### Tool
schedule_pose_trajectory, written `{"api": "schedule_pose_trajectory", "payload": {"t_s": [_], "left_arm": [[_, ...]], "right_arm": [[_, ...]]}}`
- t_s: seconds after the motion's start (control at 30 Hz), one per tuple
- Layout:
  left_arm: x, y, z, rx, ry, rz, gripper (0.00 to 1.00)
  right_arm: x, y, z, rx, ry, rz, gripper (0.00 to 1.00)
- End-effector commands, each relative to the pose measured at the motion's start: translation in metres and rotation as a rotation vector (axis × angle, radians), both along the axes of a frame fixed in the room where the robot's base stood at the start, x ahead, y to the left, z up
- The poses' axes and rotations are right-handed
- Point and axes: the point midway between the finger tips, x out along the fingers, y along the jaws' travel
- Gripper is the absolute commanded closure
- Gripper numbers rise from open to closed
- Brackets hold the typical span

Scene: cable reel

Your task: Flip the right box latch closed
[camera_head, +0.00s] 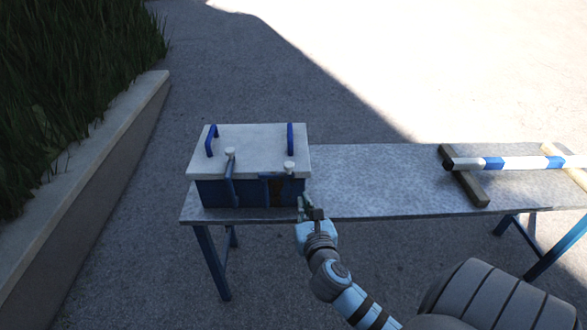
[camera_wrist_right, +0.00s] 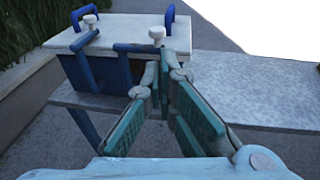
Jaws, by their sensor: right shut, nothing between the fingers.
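The box (camera_head: 222,193) is blue with a pale lid (camera_head: 250,145) and stands on the left end of the bench; the lid is down. The right latch (camera_head: 272,176) is a blue bar that runs roughly sideways across the upper front, below a white knob (camera_head: 289,166). In the right wrist view this latch (camera_wrist_right: 132,48) is just left of my fingertips. The left latch (camera_head: 229,183) stands upright on the front, near another white knob (camera_head: 230,152). My right gripper (camera_head: 310,208) is shut and empty at the box's front right corner. It fills the middle of the wrist view (camera_wrist_right: 165,62).
Two blue handles (camera_head: 290,138) (camera_head: 211,141) stand up from the lid. The bench top (camera_head: 375,175) is clear right of the box. A blue and white pole (camera_head: 515,162) lies on wooden supports (camera_head: 463,177) farther right. A low wall (camera_head: 85,190) runs along the left.

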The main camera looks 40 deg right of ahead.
Motion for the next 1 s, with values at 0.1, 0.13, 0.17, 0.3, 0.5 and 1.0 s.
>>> {"api": "schedule_pose_trajectory", "payload": {"t_s": [0.1, 0.13, 0.17, 0.3, 0.5, 1.0], "left_arm": [[0.000, 0.000, -0.001, 0.000, 0.001, 0.000, 0.64], [0.000, 0.000, -0.001, 0.000, 0.001, 0.000, 0.64], [-0.001, 0.000, -0.001, 0.000, 0.001, 0.000, 0.64], [-0.001, 0.000, -0.002, 0.000, 0.002, 0.000, 0.64], [-0.001, 0.000, -0.003, 0.000, 0.003, 0.000, 0.64], [-0.001, 0.001, -0.020, 0.001, 0.003, 0.000, 0.64]], "right_arm": [[0.000, 0.000, 0.004, -0.021, 0.000, 0.001, 1.00], [0.000, 0.000, 0.003, -0.021, 0.000, 0.001, 1.00], [0.000, 0.000, 0.003, -0.019, 0.000, 0.000, 1.00], [0.000, 0.000, 0.002, -0.017, 0.000, 0.001, 1.00], [0.014, -0.007, 0.000, -0.019, -0.001, 0.002, 1.00], [0.103, -0.056, -0.016, -0.015, -0.001, 0.001, 1.00]]}}
